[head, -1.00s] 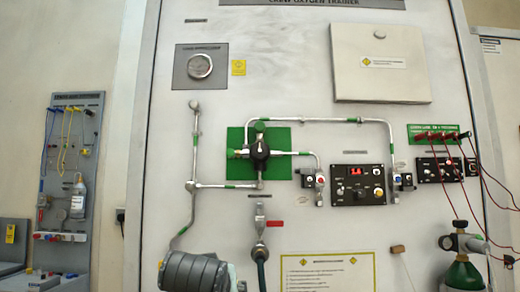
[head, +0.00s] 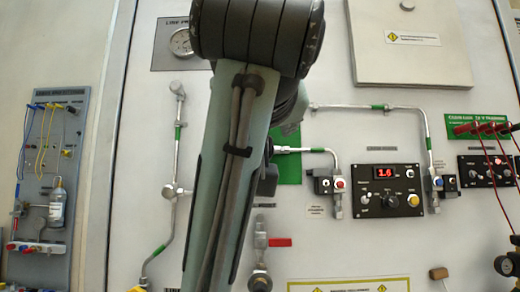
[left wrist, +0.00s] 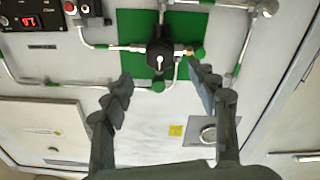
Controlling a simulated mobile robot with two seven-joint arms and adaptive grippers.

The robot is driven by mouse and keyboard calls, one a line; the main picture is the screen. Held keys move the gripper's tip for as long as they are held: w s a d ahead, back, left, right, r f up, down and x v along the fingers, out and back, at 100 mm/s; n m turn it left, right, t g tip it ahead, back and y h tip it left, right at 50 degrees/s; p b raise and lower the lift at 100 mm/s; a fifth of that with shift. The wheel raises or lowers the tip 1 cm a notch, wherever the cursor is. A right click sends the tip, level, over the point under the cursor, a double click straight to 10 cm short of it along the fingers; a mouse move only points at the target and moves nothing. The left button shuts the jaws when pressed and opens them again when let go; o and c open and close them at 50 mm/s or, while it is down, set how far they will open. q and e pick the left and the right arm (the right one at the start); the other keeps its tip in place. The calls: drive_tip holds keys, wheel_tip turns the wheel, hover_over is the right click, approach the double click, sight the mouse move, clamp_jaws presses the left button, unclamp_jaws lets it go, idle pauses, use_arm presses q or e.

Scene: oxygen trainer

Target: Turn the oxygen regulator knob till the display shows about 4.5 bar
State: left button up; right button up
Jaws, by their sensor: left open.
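The black regulator knob (left wrist: 160,55) with a white mark sits on a green plate (left wrist: 133,30) in the left wrist view, which shows the panel upside down. My left gripper (left wrist: 161,76) is open and empty, its two fingers spread, with the knob seen beyond and between the fingertips. A gap seems to remain between them. In the head view my arm hides the knob and most of the green plate (head: 290,172). The red display (head: 385,173) reads 1.6 there; it also shows inverted in the left wrist view (left wrist: 29,22). My right gripper is not in view.
Metal pipes (head: 422,125) run around the knob. A red-handled valve (head: 260,240) is below it. A round gauge (left wrist: 209,134) lies near one finger in the left wrist view. Red cables (head: 490,165) hang at right. A side board (head: 48,180) stands at left.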

use_arm(q)
drive_tip(key=w+p, duration=0.1)
drive_tip(key=w, duration=0.6)
drive_tip(key=shift+w, duration=0.15)
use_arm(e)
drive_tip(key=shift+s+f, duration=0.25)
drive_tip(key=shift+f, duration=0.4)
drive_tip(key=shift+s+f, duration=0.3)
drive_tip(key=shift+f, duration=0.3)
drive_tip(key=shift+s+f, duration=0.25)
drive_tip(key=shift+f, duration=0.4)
use_arm(q)
drive_tip(key=c, duration=1.2)
drive_tip(key=shift+o, duration=0.2)
drive_tip(key=shift+r, duration=0.1)
